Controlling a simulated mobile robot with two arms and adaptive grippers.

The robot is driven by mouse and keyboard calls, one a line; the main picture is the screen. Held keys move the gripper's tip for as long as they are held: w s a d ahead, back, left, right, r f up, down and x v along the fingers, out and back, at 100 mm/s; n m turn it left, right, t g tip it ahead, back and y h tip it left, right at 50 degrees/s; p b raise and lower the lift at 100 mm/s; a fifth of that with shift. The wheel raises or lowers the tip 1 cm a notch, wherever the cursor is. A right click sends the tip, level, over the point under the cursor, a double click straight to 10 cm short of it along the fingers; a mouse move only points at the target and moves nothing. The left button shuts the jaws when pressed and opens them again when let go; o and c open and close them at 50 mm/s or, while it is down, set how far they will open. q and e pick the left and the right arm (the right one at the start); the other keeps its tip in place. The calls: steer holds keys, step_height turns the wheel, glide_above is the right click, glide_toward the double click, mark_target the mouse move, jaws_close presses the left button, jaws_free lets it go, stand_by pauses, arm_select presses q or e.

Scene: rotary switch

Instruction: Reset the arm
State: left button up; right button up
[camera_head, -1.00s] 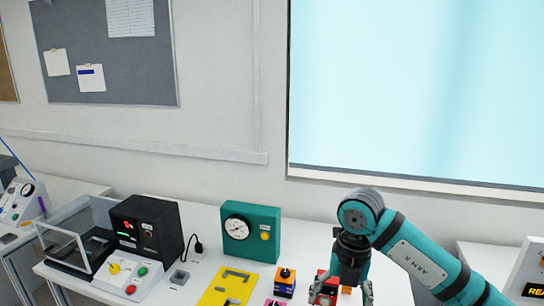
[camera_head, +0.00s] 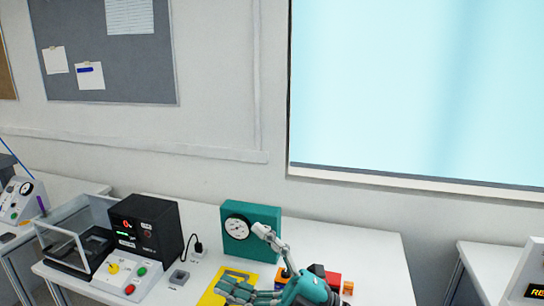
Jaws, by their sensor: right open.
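My right gripper (camera_head: 241,258) is open and empty, in the lower middle of the head view. Its fingers are spread wide and point left, one up in front of the teal gauge box, the other low over the yellow plate. My right arm (camera_head: 308,290) lies low at the bottom edge and covers part of the small coloured boxes behind it. The box with a dark rotary knob (camera_head: 283,272) is partly hidden by the gripper. My left gripper is not in view.
The teal gauge box (camera_head: 238,219) stands at the table's back. The yellow plate (camera_head: 212,291) lies in front. A black display unit (camera_head: 145,230) and a white panel (camera_head: 127,277) with a yellow knob and buttons stand left. The white table's right part (camera_head: 379,268) is clear.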

steer(key=w+d+f+m+t+h, duration=0.3)
steer(key=d+m+t+h, duration=0.45)
steer(key=m, duration=0.25)
steer(key=w+d+f+m+t+h, duration=0.35)
steer(key=d+m+t+h, duration=0.35)
steer(key=m, duration=0.3)
steer(key=s+d+f+m+g+h, duration=0.2)
steer(key=d+f+m+g+h, duration=0.4)
steer(key=f, duration=0.5)
steer(key=s+d+f+g+h, duration=0.1)
steer(key=s+d+f+g, duration=0.1)
steer(key=s+f+g, duration=0.65)
steer(key=s+d+f+g+h, duration=0.15)
steer(key=s+f+g, duration=0.25)
steer(key=s+f, duration=0.9)
steer(key=s+f+g+y, duration=0.1)
steer(key=s+f, duration=0.1)
steer(key=f, duration=0.9)
steer(key=s+f, duration=0.2)
steer(key=f, duration=0.9)
steer(key=s+d+f+g, duration=0.1)
steer(key=s+d+f, duration=0.2)
steer(key=s+f, duration=1.3)
steer(key=shift+d+f, duration=0.2)
steer(key=shift+f, duration=0.55)
steer(key=shift+s, duration=0.1)
